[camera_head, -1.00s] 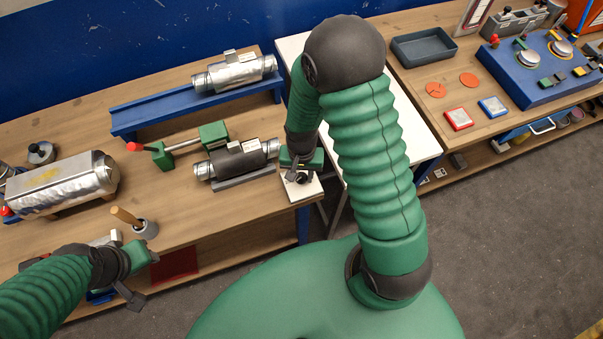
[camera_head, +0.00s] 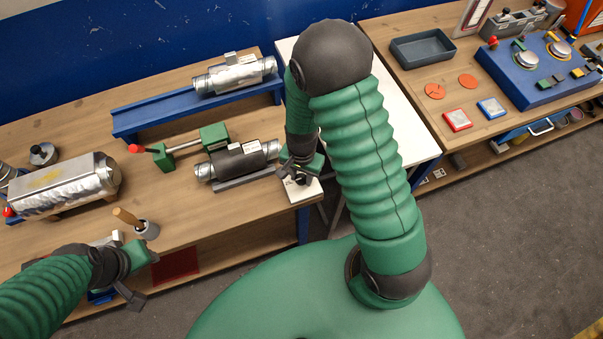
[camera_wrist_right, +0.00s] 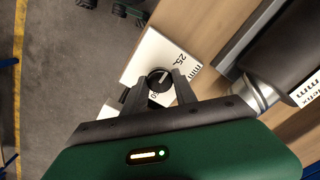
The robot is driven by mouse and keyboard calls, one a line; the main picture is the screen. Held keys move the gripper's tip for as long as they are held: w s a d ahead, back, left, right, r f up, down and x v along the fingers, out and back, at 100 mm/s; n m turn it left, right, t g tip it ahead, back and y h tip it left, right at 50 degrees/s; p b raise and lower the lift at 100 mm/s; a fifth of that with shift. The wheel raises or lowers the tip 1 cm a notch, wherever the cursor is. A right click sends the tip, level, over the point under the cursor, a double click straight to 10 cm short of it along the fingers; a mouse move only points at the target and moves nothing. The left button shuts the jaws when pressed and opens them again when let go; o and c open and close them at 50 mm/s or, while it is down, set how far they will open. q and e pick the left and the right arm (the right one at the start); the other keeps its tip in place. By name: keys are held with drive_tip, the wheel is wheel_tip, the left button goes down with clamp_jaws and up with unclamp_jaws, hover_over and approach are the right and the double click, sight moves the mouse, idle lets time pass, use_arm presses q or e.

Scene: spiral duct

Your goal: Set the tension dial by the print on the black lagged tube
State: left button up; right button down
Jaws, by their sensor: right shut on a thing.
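The black lagged tube (camera_head: 240,161) with silver ends and a pale label lies on the wooden bench. Its side shows in the wrist view (camera_wrist_right: 283,55), with only part of a label print, "mm", readable. The tension dial (camera_wrist_right: 159,82) is a round black knob with a white pointer line on a white plate (camera_wrist_right: 152,58); "25" and "mm" show on the plate. My right gripper (camera_head: 299,175) is at the plate on the bench corner, its fingers (camera_wrist_right: 158,92) shut on the knob's sides. My left gripper (camera_head: 133,295) hangs at the bench's front edge; its jaw gap is unclear.
A silver tube (camera_head: 235,75) rests on a blue rail behind. A green clamp (camera_head: 190,146) with a red knob stands left of the black tube. A larger silver duct (camera_head: 62,187) and a wooden-handled tool in a cup (camera_head: 145,229) are at the left.

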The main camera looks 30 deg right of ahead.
sight(300, 178)
drive_tip(key=shift+m+p, duration=0.65)
drive_tip(key=shift+m, duration=1.45)
drive_tip(key=c, duration=1)
unclamp_jaws()
drive_tip(key=shift+a, duration=0.1)
drive_tip(key=shift+r, duration=0.1)
wheel_tip(300, 178, up, 17)
drive_tip(key=p, duration=0.1)
drive_tip(key=shift+w, duration=0.1)
